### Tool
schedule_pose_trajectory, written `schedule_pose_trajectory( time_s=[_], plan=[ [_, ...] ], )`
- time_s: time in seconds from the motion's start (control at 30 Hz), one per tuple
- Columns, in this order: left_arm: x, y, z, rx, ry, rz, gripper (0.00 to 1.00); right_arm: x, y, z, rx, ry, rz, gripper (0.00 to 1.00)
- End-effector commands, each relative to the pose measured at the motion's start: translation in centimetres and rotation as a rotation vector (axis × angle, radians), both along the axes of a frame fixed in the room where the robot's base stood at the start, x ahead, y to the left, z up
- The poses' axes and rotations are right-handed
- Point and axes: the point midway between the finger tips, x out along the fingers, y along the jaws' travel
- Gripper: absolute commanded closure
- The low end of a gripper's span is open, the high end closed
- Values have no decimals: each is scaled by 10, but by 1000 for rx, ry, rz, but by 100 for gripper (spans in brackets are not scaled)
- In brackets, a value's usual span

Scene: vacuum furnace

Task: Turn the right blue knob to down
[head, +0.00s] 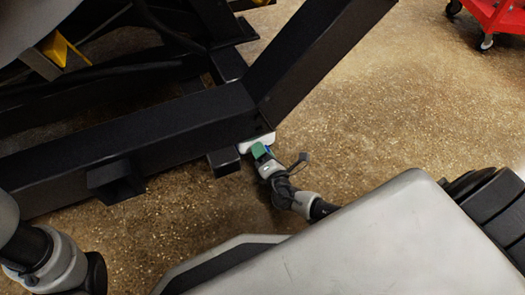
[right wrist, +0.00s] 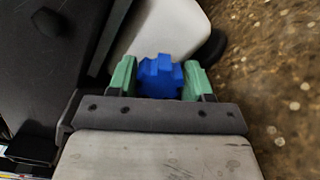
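The blue knob (right wrist: 160,76) sits between the two green fingers of my right gripper (right wrist: 160,80) in the right wrist view. The fingers stand on both sides of it, with no clear gap visible. A white rounded part (right wrist: 165,28) lies just beyond the knob. In the head view my right gripper (head: 263,151) is low at the corner of the black frame, beside the white part (head: 256,141), and only a sliver of blue shows there. The knob's pointing direction cannot be told. My left gripper is out of view.
A black frame (head: 130,132) with a slanted beam (head: 318,50) stands close to my right gripper. A red cart (head: 500,14) is at the upper right. The speckled floor (head: 410,110) right of the frame is clear.

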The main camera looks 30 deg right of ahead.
Motion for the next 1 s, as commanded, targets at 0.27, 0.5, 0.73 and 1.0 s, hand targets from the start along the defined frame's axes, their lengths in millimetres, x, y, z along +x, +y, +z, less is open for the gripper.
schedule_pose_trajectory(
  time_s=[0.27,0.5,0.73,1.0],
  plan=[
    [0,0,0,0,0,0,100,0,0,0,14,-1,0,76],
    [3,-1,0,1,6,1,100,0,-1,0,206,-11,1,76],
    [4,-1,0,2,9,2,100,0,-1,0,275,-15,-1,76],
    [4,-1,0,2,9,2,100,0,-1,0,275,-15,-1,39]
  ],
)
